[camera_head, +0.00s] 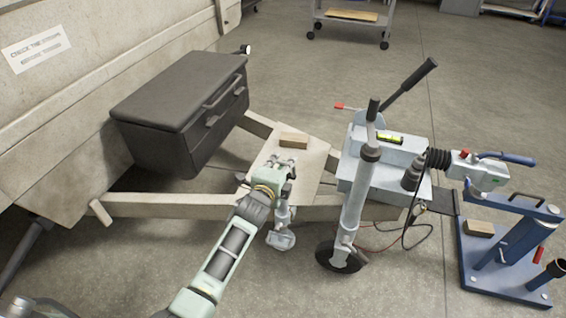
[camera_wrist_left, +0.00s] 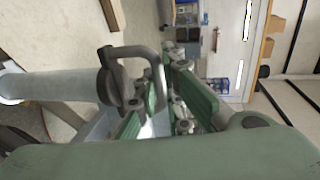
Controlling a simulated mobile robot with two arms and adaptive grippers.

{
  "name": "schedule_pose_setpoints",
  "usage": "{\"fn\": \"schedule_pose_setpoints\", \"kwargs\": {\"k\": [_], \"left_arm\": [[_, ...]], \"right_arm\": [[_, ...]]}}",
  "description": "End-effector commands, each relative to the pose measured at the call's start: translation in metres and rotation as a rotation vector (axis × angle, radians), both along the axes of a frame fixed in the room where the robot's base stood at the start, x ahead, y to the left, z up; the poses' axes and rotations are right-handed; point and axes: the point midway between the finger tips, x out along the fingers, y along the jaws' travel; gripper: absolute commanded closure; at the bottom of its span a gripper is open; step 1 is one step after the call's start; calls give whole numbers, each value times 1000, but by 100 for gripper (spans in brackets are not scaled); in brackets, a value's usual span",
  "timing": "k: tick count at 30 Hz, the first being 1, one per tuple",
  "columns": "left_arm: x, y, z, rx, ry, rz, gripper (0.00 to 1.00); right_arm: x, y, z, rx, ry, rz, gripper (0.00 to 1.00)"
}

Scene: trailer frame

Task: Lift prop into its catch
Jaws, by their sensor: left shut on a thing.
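The prop is a grey metal leg with a round foot (camera_head: 281,240), standing upright beside the trailer's beige drawbar in the head view. Its upper part is largely hidden by my left gripper (camera_head: 284,172). My left gripper is shut on the prop near its top. In the left wrist view, a grey bent handle (camera_wrist_left: 145,52) runs down to the green fingers of the left gripper (camera_wrist_left: 172,110). The foot looks close to the floor; I cannot tell whether it touches. The catch cannot be made out. My right gripper is not in view.
A jockey wheel post (camera_head: 356,205) and the grey coupling housing (camera_head: 385,158) stand just right of the prop. A black box (camera_head: 185,105) sits on the frame at left. A wooden block (camera_head: 293,140) lies on the frame plate. A blue stand (camera_head: 510,250) is at far right.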

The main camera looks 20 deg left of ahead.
Motion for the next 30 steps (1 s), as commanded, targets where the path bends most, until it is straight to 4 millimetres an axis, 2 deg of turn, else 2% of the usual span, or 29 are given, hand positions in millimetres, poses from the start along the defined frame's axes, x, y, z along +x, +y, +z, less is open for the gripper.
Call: {"fn": "schedule_pose_setpoints", "kwargs": {"k": [1, 6, 7, 13, 23, 26, 30], "left_arm": [[3, 0, 9, -1, -19, -1, 100], [3, 0, 10, -1, -21, -1, 100], [3, 0, 10, -1, -22, -1, 90], [3, 0, 9, -1, -19, -1, 73], [0, 0, 4, -1, -9, -1, 72], [-6, 1, 4, 1, -7, 0, 72], [-25, 1, 7, 1, -8, -1, 72]], "right_arm": [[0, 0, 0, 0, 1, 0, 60], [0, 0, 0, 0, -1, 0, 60], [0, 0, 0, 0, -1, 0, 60], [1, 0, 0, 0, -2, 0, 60], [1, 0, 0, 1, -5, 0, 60], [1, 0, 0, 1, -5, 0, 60], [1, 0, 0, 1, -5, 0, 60]]}}
